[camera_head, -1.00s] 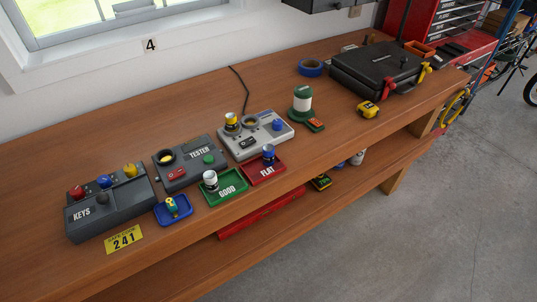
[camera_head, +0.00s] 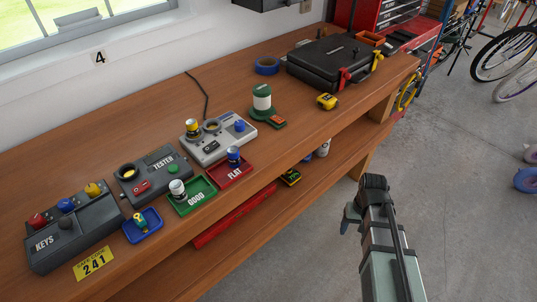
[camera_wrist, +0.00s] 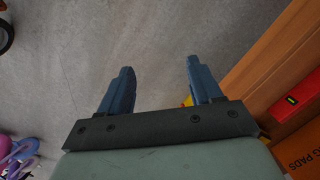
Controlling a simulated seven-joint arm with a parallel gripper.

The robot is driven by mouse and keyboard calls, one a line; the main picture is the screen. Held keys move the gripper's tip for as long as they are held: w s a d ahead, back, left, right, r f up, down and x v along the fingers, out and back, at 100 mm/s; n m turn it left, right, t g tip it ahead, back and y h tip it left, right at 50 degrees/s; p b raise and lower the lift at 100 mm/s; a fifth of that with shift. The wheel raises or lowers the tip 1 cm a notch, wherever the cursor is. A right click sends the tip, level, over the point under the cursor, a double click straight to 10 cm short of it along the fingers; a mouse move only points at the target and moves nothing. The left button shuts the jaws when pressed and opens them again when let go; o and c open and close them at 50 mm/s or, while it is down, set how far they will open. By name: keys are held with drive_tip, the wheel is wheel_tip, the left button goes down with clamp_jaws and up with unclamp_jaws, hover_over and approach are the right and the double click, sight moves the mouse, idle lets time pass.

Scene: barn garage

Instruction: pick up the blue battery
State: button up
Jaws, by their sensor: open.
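The blue battery (camera_head: 233,155) stands upright in the red tray (camera_head: 238,172) marked FLAT, on the workbench. My gripper (camera_head: 349,219) hangs over the floor in front of the bench, to the right of the battery and well apart from it. In the wrist view my gripper (camera_wrist: 158,72) shows two blue fingers spread wide with nothing between them. The battery is not in the wrist view.
A white battery (camera_head: 177,189) stands in the green GOOD tray (camera_head: 198,203), close to the red tray. A yellow-topped battery (camera_head: 193,129) stands in the grey charger (camera_head: 215,153) behind. A tester (camera_head: 154,180) stands left.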

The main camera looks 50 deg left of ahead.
drive_tip(key=s+a+r+n+t, duration=0.1)
drive_tip(key=s+a+r+n, duration=0.15)
drive_tip(key=a+r, duration=0.85)
drive_tip(key=n+t+y, duration=0.1)
drive_tip(key=n+y, duration=0.3)
drive_tip(key=n, duration=0.1)
approach(233, 150)
drive_tip(key=x, duration=0.5)
drive_tip(key=shift+s+d+f, duration=0.1)
drive_tip(key=shift+s+d, duration=0.15)
drive_tip(key=shift+w+a+x, duration=0.1)
drive_tip(key=shift+a+x, duration=0.05)
drive_tip(key=shift+x, duration=0.85)
drive_tip(key=shift+w+a+x, duration=0.1)
drive_tip(key=shift+a+x, duration=0.1)
drive_tip(key=shift+x, duration=0.85)
drive_tip(key=shift+a+f, duration=0.1)
drive_tip(key=shift+f, duration=0.4)
drive_tip(key=shift+c, duration=0.3)
clamp_jaws()
